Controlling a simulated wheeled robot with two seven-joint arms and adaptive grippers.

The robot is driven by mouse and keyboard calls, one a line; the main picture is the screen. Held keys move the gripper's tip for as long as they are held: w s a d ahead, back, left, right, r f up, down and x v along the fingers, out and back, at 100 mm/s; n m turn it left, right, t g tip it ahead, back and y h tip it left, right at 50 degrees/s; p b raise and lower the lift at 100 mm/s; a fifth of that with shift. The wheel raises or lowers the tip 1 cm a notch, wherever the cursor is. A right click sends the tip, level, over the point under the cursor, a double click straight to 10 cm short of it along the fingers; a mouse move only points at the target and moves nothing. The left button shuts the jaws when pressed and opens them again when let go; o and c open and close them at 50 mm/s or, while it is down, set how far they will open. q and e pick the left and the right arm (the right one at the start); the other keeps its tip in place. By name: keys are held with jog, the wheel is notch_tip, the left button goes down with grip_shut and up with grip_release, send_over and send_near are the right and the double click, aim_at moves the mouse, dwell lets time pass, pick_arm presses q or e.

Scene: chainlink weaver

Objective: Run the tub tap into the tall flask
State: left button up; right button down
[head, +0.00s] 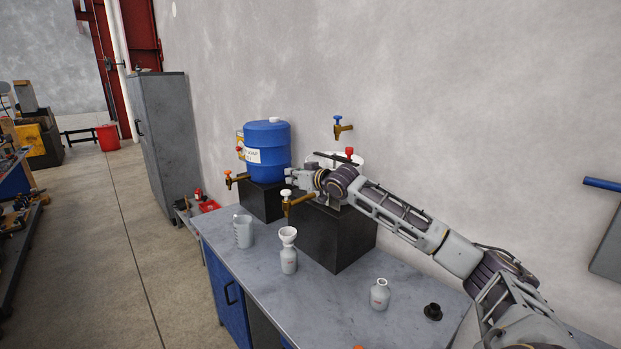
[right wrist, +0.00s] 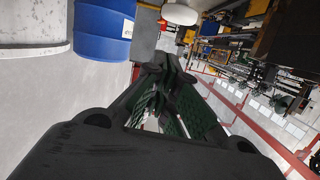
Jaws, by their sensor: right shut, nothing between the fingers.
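The white tub (head: 325,157) stands on a black block, mostly hidden behind my right arm; its pale side shows in the right wrist view (right wrist: 35,28). A brass tap with a white handle (head: 286,193) sticks out at the block's front left. I see no water from it. A grey-white flask (head: 289,262) with a white funnel (head: 288,234) in its mouth stands upright below this tap. My right gripper (head: 290,177) is shut and empty just above the tap handle. A white rounded knob (right wrist: 180,14) is ahead of its fingers in the right wrist view. My left gripper is out of view.
A blue drum (head: 267,140) with its own brass tap (head: 234,180) stands to the left. A grey jug (head: 243,232), a shorter flask (head: 380,294) and a black piece (head: 432,312) stand on the bench (head: 330,310). A blue-handled tap (head: 340,127) is on the wall.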

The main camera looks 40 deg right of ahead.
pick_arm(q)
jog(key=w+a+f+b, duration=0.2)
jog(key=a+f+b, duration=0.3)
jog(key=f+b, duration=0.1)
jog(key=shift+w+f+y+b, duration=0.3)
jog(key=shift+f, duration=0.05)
pick_arm(e)
jog(key=v, duration=0.9)
dwell(0.9)
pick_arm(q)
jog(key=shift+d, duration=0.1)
pick_arm(e)
jog(key=shift+s+a+f, duration=0.1)
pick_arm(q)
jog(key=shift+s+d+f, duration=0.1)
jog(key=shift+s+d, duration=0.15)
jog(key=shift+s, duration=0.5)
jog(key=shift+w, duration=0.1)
